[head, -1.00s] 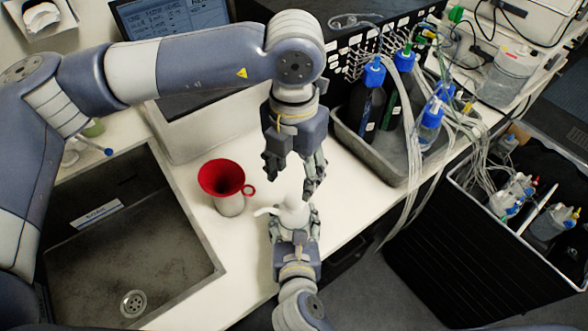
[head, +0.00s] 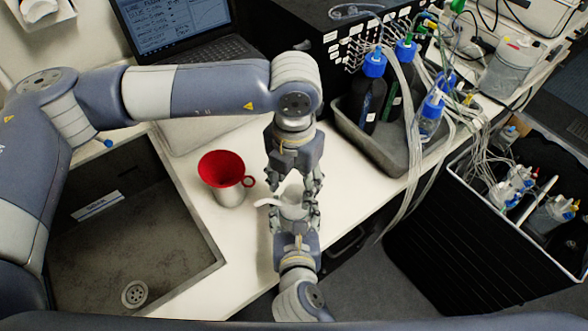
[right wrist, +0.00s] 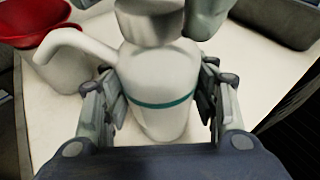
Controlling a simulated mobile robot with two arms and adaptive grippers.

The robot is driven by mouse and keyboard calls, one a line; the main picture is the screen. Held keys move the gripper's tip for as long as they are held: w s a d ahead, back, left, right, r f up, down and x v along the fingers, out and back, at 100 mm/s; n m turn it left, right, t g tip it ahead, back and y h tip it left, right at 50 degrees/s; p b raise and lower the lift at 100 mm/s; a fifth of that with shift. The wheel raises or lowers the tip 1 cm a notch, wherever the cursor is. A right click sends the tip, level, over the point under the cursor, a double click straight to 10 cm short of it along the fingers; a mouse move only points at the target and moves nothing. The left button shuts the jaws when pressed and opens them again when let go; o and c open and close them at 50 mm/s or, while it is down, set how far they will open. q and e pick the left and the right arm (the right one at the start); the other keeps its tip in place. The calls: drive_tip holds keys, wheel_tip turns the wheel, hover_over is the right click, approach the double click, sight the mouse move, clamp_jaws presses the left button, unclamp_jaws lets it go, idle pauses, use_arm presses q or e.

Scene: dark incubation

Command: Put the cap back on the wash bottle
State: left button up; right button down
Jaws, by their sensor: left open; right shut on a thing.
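The wash bottle (right wrist: 150,80) is white with a teal band and a curved side spout that points left. It stands upright in my right gripper (head: 295,222), which is shut around its body; the right wrist view shows a finger on each side. A grey round piece (right wrist: 150,22), which looks like the cap, sits at the top of the bottle. Whether it is seated there I cannot tell. My left gripper (head: 294,185) points down over the bottle top, its fingers open around it. A blurred finger of it shows beside the grey piece in the right wrist view.
A red funnel in a metal cup (head: 222,180) stands just left of the bottle. The sink (head: 183,230) is further left. A grey tray (head: 372,146) with blue-capped bottles and hanging tubes stands at the right. The table edge is close to my right gripper.

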use_arm(q)
drive_tip(key=shift+f, duration=0.65)
use_arm(e)
drive_tip(key=shift+f, duration=0.1)
use_arm(q)
drive_tip(key=c, duration=1.1)
